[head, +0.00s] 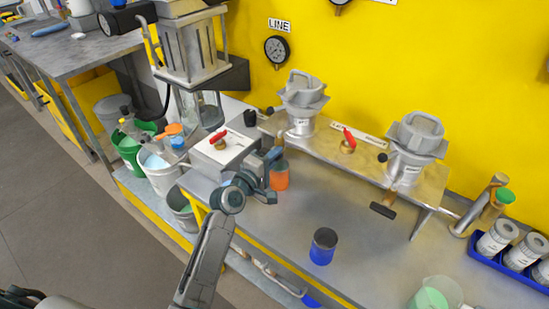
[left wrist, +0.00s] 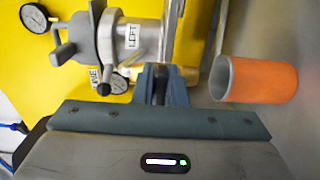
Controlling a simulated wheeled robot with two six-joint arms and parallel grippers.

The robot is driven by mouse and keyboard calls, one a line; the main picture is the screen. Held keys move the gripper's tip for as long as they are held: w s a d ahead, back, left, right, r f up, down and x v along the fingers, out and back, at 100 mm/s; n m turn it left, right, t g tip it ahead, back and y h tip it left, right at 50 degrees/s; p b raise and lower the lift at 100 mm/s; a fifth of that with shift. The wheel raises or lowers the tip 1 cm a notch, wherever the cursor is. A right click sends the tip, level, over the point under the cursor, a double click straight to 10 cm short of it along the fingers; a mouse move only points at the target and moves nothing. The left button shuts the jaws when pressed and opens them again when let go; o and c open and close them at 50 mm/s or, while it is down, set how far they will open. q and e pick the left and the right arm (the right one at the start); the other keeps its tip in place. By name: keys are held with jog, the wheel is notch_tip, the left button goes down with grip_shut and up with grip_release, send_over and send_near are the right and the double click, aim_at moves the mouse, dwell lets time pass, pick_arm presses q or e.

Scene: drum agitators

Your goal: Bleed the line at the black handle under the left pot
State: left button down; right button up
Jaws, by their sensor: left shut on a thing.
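The left pot (head: 303,105) is a grey lidded vessel on the raised metal shelf. In the left wrist view the pot (left wrist: 132,38) carries a LEFT label. My left gripper (head: 272,163) is beneath the pot's front. In the left wrist view its fingers (left wrist: 160,84) are shut on a dark piece below the pot, which appears to be the black handle and is mostly hidden by the fingers. An orange cup (head: 279,178) stands close beside the gripper. It also shows in the left wrist view (left wrist: 262,79), apart from the fingers. My right gripper is not in view.
The right pot (head: 413,150) has its own black handle (head: 383,210) sticking out below. A blue cup (head: 322,248) stands on the open bench. Red levers (head: 349,138) sit on the shelf and on a white box. A LINE gauge (head: 277,50) is on the yellow wall.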

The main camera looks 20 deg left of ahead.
pick_arm(q)
jog(key=shift+f, duration=0.1)
dwell(0.3)
jog(key=c, duration=1.5)
grip_release()
jog(key=shift+o, duration=0.2)
jog(key=shift+s, duration=0.15)
jog(key=b+v, duration=0.1)
jog(key=v, duration=0.9)
jog(key=shift+s, duration=0.3)
jog(key=shift+a, duration=0.1)
